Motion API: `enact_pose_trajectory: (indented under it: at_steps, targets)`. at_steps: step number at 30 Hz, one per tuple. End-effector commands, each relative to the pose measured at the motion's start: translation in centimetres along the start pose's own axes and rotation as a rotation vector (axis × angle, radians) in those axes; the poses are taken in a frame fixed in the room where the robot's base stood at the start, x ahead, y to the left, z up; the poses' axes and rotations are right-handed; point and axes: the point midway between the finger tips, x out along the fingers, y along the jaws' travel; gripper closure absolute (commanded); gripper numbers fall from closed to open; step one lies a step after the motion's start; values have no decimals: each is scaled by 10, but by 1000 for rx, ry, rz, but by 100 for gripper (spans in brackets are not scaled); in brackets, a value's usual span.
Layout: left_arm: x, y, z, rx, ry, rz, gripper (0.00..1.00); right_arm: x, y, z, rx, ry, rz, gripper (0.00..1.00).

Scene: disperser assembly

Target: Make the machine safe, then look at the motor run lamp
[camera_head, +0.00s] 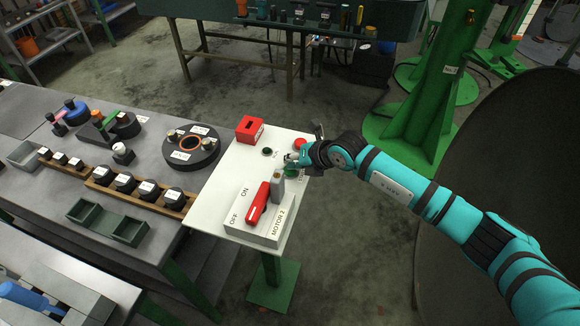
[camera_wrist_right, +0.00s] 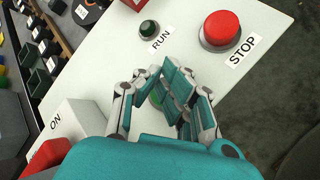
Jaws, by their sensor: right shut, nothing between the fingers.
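The white control panel (camera_head: 240,165) carries a red lever (camera_head: 258,203) on a box marked MOTOR 2, beside ON and OFF labels. I cannot tell for sure which label the lever is set to. The dark green RUN lamp (camera_wrist_right: 149,28) looks unlit; it also shows in the head view (camera_head: 267,152). The red STOP button (camera_wrist_right: 221,27) is right of the lamp in the wrist view. My left gripper is out of view.
A red box (camera_head: 250,129) stands at the panel's far edge. The grey workbench (camera_head: 150,150) to the left holds a black round part (camera_head: 190,148), wooden racks of black pieces and a green tray (camera_head: 108,223). A green column (camera_head: 428,90) stands behind my right arm.

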Motion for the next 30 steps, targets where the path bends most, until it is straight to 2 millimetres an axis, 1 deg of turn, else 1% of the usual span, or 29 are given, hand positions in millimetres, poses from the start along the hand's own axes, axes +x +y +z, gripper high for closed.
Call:
enact_pose_trajectory:
  at_steps: [1, 14, 27, 30]
  targets:
    - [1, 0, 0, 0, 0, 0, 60, 2, -2, -3, 1, 5, -2, 100]
    - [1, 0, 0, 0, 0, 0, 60, 2, -2, -4, 1, 6, -3, 100]
    - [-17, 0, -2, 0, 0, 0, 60, -15, 10, 9, 1, 5, -3, 100]
    - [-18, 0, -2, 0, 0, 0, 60, -17, 12, 11, 1, 4, -2, 100]
